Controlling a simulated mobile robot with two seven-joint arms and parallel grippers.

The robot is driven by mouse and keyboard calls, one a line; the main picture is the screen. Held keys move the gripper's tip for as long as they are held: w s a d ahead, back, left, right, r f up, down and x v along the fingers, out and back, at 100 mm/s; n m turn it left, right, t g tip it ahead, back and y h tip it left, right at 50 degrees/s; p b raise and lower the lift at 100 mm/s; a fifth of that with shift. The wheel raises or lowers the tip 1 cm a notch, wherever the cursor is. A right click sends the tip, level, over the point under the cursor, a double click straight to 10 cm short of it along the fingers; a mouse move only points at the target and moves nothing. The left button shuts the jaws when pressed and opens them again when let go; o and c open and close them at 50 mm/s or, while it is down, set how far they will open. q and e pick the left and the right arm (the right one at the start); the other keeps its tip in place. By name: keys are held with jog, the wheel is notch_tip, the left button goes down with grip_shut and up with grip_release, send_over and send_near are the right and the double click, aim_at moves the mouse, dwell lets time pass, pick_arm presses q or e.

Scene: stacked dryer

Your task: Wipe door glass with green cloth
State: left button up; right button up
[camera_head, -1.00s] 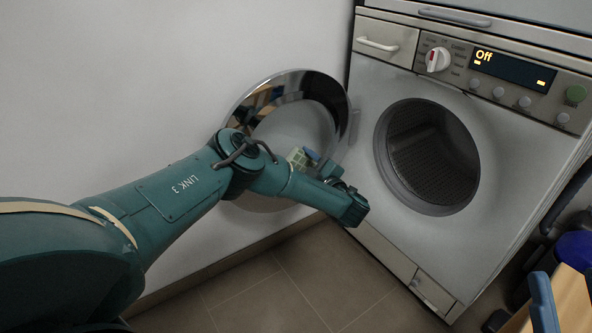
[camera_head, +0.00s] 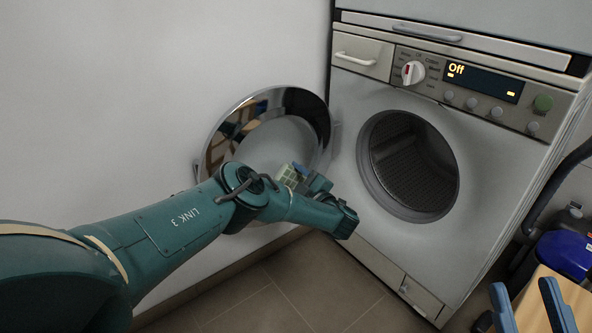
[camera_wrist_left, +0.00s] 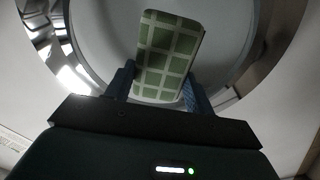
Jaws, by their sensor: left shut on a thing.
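The green checked cloth (camera_head: 289,176) is between the blue fingers of my left gripper (camera_head: 301,174), which is shut on it. In the left wrist view the cloth (camera_wrist_left: 168,50) stands up as a flat piece between the fingers (camera_wrist_left: 158,88). The round door with its chrome rim (camera_head: 224,130) is swung open to the left of the dryer. Its door glass (camera_wrist_left: 107,22) is behind the cloth in the left wrist view; I cannot tell whether they touch. My arm hides the door's lower part. My right gripper (camera_head: 530,306) shows two blue fingers apart at the lower right.
The dryer front (camera_head: 345,110) has a dark open drum (camera_head: 412,165) and a panel reading Off (camera_head: 485,80). A white wall (camera_head: 120,90) stands close behind the door. A wooden piece (camera_head: 575,300) and a blue object (camera_head: 570,252) are at the right. Tiled floor (camera_head: 300,290) lies below.

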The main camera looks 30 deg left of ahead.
pick_arm(q)
jog(key=shift+s+a+p, duration=0.3)
jog(key=shift+s+p, duration=0.55)
jog(key=shift+p, duration=0.25)
jog(key=s+a+p, duration=0.1)
jog(key=p, duration=0.1)
jog(key=s+p, duration=0.2)
jog(key=shift+s+a+r, duration=0.1)
jog(key=shift+a, duration=0.3)
jog(key=p+v, duration=0.2)
jog(key=v, duration=0.4)
jog(key=shift+d, duration=0.1)
